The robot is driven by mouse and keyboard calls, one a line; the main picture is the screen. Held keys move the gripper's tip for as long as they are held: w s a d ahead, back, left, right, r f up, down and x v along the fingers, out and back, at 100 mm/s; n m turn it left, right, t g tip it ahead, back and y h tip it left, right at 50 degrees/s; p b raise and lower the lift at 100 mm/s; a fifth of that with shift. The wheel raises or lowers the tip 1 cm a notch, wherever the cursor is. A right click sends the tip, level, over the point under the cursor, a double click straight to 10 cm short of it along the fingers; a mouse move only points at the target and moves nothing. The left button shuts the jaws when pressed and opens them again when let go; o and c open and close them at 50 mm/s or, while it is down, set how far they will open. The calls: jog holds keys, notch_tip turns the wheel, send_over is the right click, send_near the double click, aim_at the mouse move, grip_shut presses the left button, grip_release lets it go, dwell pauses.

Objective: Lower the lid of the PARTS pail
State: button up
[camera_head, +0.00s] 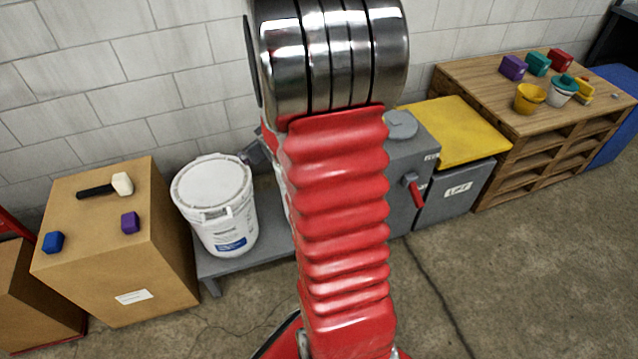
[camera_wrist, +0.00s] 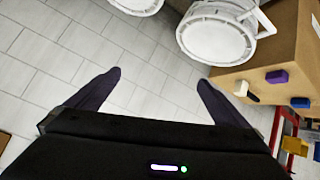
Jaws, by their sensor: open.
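A white pail (camera_head: 228,225) with a pale round top (camera_head: 212,183) and a blue label stands on a low grey bench, left of my red arm in the head view. Its top looks flat and covered. No PARTS marking is readable. The pail also shows at the top of the wrist view (camera_wrist: 217,37), beside the cardboard box. A second white round thing (camera_wrist: 138,4) is cut off by that view's top edge. My gripper (camera_wrist: 159,77) is open, with nothing between its two dark fingers. It is apart from both white things and is not visible in the head view.
A cardboard box (camera_head: 165,265) beside the pail bears a mallet and two small blocks. A grey machine with a red lever (camera_head: 414,190), a yellow-lidded grey bin (camera_head: 452,200) and a wooden bench (camera_head: 490,85) stand right of my arm, which hides the middle. Floor at front right is clear.

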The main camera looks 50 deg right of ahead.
jog(key=s+d+f+t, duration=0.1)
jog(key=s+d+f, duration=0.2)
jog(key=d+f, duration=0.45)
jog(key=s+d+f+t, duration=0.25)
jog(key=d+f, duration=0.25)
jog(key=f, duration=0.5)
jog(key=s+a+f+m+t+h, duration=0.1)
jog(key=s+f+m+h, duration=0.3)
jog(key=s+f, duration=0.8)
jog(key=s+m+t, duration=0.1)
jog(key=s, duration=0.3)
jog(key=shift+s+a+f+h, duration=0.15)
jog(key=shift+a+f+h, duration=0.1)
jog(key=shift+a+h, duration=0.1)
jog(key=x, duration=1.4)
jog(key=shift+r, duration=0.15)
